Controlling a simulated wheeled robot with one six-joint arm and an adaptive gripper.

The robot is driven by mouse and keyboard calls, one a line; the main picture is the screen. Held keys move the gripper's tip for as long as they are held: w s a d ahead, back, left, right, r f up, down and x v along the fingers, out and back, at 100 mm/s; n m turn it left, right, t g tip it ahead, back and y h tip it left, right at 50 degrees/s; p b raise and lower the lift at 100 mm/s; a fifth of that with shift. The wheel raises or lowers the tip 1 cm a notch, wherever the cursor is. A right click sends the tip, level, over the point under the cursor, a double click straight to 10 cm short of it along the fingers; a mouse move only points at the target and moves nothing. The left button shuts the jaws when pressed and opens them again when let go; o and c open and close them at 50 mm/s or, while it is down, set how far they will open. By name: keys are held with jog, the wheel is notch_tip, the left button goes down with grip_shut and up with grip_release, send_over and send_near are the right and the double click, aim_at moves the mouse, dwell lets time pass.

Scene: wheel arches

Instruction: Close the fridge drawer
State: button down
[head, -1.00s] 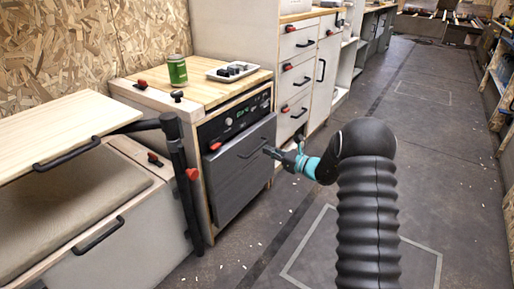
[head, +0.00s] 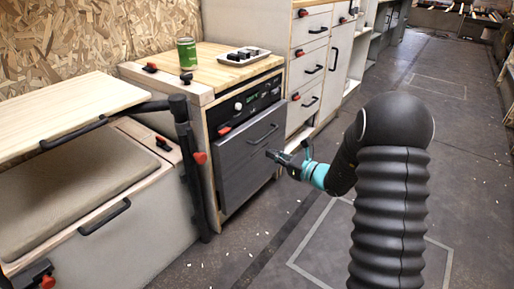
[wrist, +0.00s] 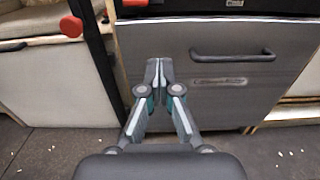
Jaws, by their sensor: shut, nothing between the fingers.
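The fridge drawer (head: 235,165) has a flat grey front with a black bar handle (head: 262,133), set below a black control panel in a wood-topped cabinet. Its front stands out a little from the cabinet face. In the wrist view the drawer front (wrist: 225,105) fills the middle, with the handle (wrist: 233,54) at upper right. My gripper (head: 270,154) is shut and empty, in front of the drawer front and below the handle. In the wrist view my gripper's fingertips (wrist: 158,66) are together, left of the handle. I cannot tell whether they touch the front.
A black post (head: 188,160) with red knobs stands left of the cabinet, beside a cushioned bench (head: 75,185). A green can (head: 187,53) and a white tray (head: 262,55) rest on the cabinet top. More drawers (head: 310,65) stand beyond. The floor (head: 410,110) to the right is clear.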

aim_at(236, 138)
jog(key=x, duration=1.3)
jog(key=shift+w+a+b, duration=0.15)
jog(key=shift+b, duration=0.15)
